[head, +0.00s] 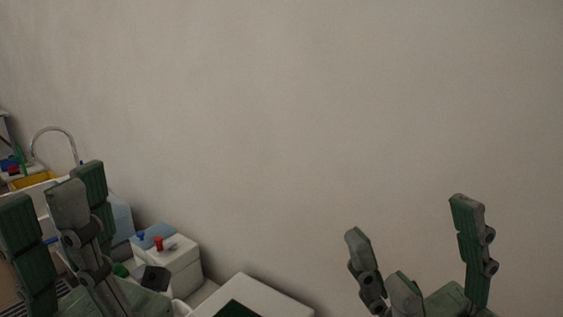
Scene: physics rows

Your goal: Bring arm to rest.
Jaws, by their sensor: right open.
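My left gripper (62,225) is at the lower left, its grey and green fingers pointing up. One finger overlaps the others from this angle, so its opening is unclear; no held object shows. My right gripper (415,250) is at the lower right, fingers spread wide apart and pointing up, with nothing between them. It is open and empty in front of the bare wall. The lower parts of both grippers run out of the bottom of the head view.
A plain wall (300,120) fills most of the view. Behind and beside the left gripper are a curved faucet (53,130), a yellow item (33,181) and a white box with red and blue knobs (172,257). A white-edged block (268,292) is at bottom centre.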

